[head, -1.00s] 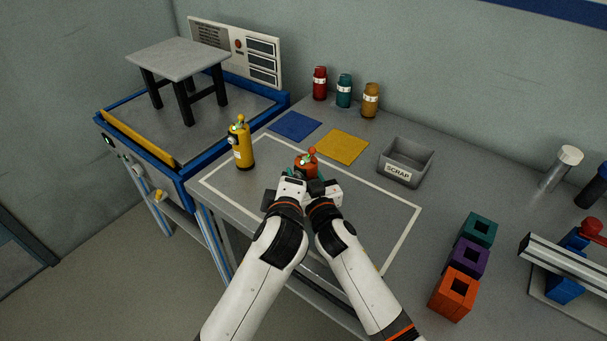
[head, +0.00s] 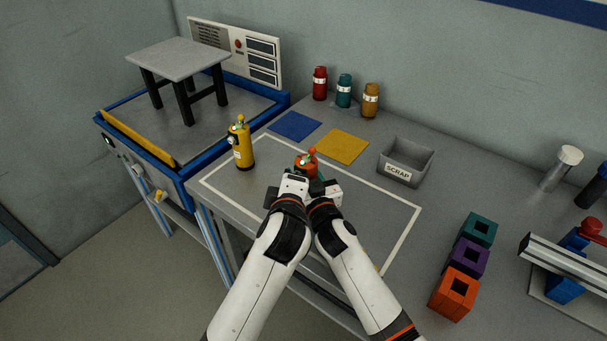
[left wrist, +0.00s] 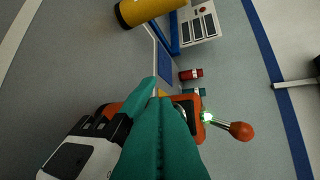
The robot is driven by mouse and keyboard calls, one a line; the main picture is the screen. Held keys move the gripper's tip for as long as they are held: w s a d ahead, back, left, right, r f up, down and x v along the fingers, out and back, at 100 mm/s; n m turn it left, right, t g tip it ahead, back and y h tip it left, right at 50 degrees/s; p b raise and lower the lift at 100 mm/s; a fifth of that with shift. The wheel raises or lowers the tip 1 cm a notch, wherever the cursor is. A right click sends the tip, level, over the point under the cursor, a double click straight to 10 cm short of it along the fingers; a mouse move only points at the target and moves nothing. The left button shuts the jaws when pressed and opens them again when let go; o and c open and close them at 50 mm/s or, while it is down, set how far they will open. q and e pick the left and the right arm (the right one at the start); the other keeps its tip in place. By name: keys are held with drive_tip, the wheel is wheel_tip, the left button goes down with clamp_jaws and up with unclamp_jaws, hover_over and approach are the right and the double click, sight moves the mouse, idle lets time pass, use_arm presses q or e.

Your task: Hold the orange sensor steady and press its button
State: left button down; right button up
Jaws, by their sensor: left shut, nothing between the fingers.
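The orange sensor (head: 305,171) is upright near the middle of the bench, with an orange ball on a stalk at its top. In the left wrist view the sensor (left wrist: 201,112) shows a glowing green light by the stalk. My left gripper (head: 298,175) is at the sensor's near side; in its wrist view its teal fingers (left wrist: 155,110) are shut with nothing between them and cover much of the sensor, so contact and the button are hidden. My right gripper (head: 320,186) is close against the sensor's near right side; its fingers are mostly hidden, so its grip is unclear.
A yellow sensor (head: 241,147) stands to the left. Blue (head: 294,126) and yellow (head: 343,147) mats and a grey scrap bin (head: 416,151) lie behind. Coloured hollow blocks (head: 467,257) stand at right. The outlined bench area right of my arms is clear.

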use_arm(q)
drive_tip(key=shift+s+a, duration=0.25)
drive_tip(key=shift+s, duration=0.1)
drive_tip(key=s+a, duration=0.3)
drive_tip(key=s, duration=0.2)
idle(0.5)
drive_tip(key=shift+a, duration=0.1)
use_arm(e)
drive_tip(key=o, duration=1.1)
drive_tip(key=shift+s, duration=0.1)
